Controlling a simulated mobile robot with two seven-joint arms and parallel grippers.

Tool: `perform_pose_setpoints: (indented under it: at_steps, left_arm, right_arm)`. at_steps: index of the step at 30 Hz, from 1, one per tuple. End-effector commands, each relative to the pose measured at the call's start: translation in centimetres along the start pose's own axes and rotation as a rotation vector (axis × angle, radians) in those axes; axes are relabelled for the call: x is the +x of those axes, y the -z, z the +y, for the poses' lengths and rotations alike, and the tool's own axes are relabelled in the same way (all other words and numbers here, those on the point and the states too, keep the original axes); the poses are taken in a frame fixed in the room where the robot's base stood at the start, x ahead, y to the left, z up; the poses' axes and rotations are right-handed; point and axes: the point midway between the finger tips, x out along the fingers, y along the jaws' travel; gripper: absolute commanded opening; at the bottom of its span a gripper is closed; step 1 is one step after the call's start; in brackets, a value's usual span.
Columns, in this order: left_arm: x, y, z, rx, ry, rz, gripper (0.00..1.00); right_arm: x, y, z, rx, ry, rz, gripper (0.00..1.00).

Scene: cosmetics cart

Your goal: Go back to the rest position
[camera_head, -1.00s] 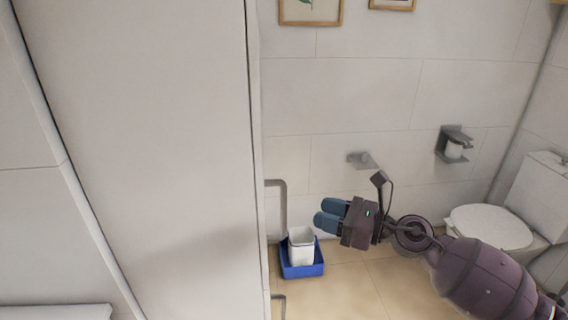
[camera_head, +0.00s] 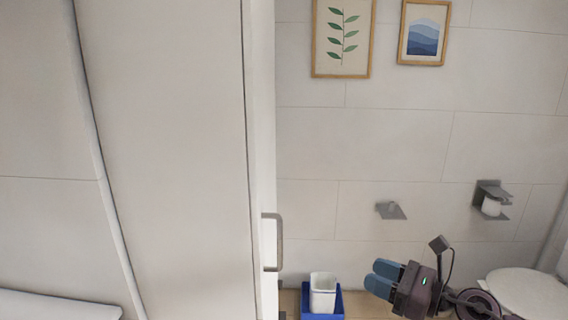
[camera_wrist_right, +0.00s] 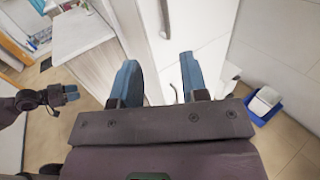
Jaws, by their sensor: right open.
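My right gripper (camera_head: 382,279) shows at the lower right of the head view, with its two blue fingers pointing left. In the right wrist view, the same gripper (camera_wrist_right: 159,78) has its fingers spread apart with nothing between them. Another of my grippers, the left one (camera_wrist_right: 71,92), shows small at the left edge of the right wrist view; its jaw state is unclear. It is not in the head view.
A white bin (camera_head: 322,290) stands in a blue tray (camera_head: 323,317) on the floor. A white door (camera_head: 165,150) with a grey handle (camera_head: 279,242) fills the left. A toilet (camera_head: 528,294) stands at right, near a paper holder (camera_head: 492,199). A cabinet (camera_wrist_right: 82,40) shows in the wrist view.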

Motion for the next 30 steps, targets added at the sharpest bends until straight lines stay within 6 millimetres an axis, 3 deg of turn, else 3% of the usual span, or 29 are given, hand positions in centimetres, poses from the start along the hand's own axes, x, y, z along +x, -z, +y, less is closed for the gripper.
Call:
perform_pose_setpoints:
  at_steps: [5,13,17,20,23,26,30]
  left_arm:
    - [0.1,0.2,0.0,0.001,-0.001,0.004,0.43]
    - [0.2,0.4,-0.3,0.008,0.002,0.009,0.43]
    - [0.2,0.5,-0.3,0.009,0.001,0.010,0.43]
    - [0.2,0.5,-0.2,0.008,0.000,0.010,0.43]
    - [0.2,0.4,-0.2,0.006,0.000,0.009,0.43]
    - [0.1,0.3,-0.2,0.005,0.000,0.007,0.43]
    - [-0.1,0.0,-0.1,0.001,0.001,0.000,0.43]
  right_arm:
    - [0.0,-0.3,-0.4,0.109,0.024,-0.022,0.41]
    - [-0.3,-3.1,-3.0,0.704,0.117,-0.241,0.41]
    - [-1.2,-2.2,-4.1,1.101,0.171,-0.388,0.41]
    - [-2.6,0.5,-4.7,1.458,0.228,-0.518,0.41]
    - [-4.5,4.7,-4.6,1.829,0.303,-0.662,0.41]
    - [-6.9,9.8,-3.5,2.170,0.389,-0.814,0.41]
    - [-10.2,16.4,-0.4,2.529,0.515,-1.015,0.41]
